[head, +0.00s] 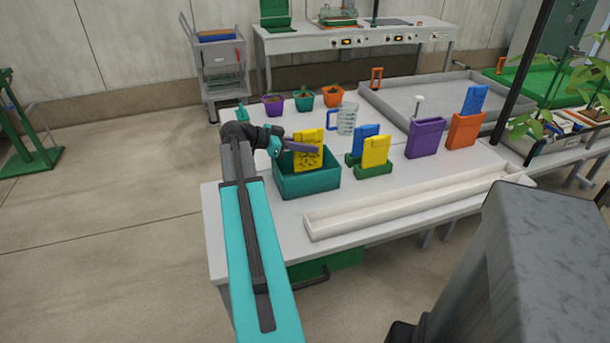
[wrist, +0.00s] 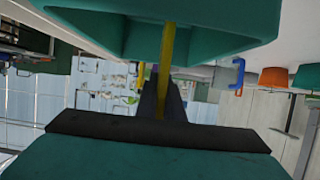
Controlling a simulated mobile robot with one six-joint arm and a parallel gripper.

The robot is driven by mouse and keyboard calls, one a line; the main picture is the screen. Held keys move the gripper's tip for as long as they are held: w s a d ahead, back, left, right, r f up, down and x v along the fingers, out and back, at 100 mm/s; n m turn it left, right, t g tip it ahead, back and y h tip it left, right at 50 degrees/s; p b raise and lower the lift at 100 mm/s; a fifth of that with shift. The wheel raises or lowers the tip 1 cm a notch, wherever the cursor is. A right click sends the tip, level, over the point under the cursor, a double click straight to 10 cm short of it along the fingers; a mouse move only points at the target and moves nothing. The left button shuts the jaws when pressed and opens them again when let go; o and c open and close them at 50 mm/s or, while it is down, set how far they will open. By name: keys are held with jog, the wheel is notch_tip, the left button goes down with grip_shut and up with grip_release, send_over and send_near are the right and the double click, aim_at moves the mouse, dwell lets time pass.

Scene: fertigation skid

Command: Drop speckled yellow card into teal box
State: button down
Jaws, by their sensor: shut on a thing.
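The speckled yellow card (head: 308,161) is upright over the teal box (head: 312,184) in the head view. Its lower part overlaps the box opening; I cannot tell how deep it reaches. My gripper (head: 305,147) comes from the left, above the box's rim, and is shut on the card. In the wrist view my gripper (wrist: 162,88) has the card (wrist: 167,45) edge-on between its fingers. The teal box (wrist: 95,28) fills the top of that view, with the card's end in front of it.
A green holder (head: 367,171) right of the box bears a plain yellow card (head: 376,151) and a blue card (head: 364,140). Behind stand a measuring jug (head: 347,118) and small plant pots. A white trough (head: 400,207) lies along the table's front.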

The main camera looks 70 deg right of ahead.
jog(key=shift+f, duration=1.05)
jog(key=c, duration=1.8)
grip_release()
jog(key=b+v, duration=0.1)
jog(key=v, duration=1.2)
jog(key=shift+w+a+r+b, duration=0.1)
jog(key=shift+w+a+b, duration=0.2)
jog(key=shift+b, duration=0.1)
